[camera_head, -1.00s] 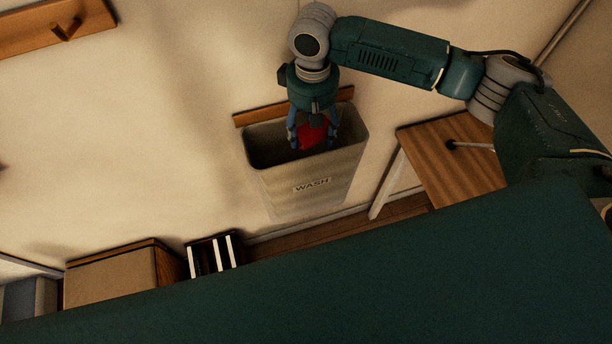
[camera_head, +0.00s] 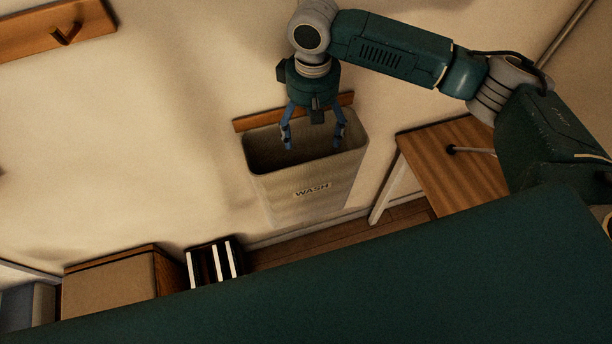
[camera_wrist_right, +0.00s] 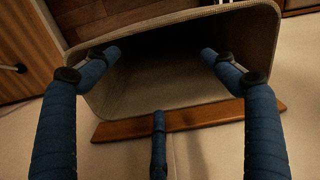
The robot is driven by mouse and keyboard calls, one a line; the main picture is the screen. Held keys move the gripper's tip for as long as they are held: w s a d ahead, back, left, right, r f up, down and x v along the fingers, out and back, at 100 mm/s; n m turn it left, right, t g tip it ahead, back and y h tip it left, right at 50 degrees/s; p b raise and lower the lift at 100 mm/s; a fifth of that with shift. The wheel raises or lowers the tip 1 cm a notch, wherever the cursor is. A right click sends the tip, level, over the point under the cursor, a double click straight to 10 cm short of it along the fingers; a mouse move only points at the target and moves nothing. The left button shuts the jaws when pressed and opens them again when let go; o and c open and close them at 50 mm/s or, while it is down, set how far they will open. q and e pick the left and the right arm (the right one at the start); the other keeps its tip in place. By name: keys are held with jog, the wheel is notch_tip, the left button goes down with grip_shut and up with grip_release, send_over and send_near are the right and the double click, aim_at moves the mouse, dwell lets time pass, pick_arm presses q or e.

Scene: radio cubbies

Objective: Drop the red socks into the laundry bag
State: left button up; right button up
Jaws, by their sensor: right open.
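The laundry bag (camera_head: 312,192), a beige open-topped bag marked WASH, hangs on the wall from a wooden rail. My right gripper (camera_head: 313,140) is over its mouth, pointing down, with its blue fingers spread and empty. In the right wrist view the bag's rim (camera_wrist_right: 187,15) surrounds a dark opening just beyond the fingertips of my right gripper (camera_wrist_right: 158,52). The red socks are not visible in either current view; the inside of the bag is too dark to show them. My left gripper is not in view.
A wooden table (camera_head: 450,165) with a dark-knobbed rod stands right of the bag. A box-like wooden cabinet (camera_head: 110,275) and a small dark rack with white dividers (camera_head: 214,262) are at lower left. A wooden wall peg board (camera_head: 60,28) is at upper left.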

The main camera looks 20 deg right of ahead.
notch_tip(320, 180, up, 9)
jog(key=shift+r, duration=0.2)
dwell(0.6)
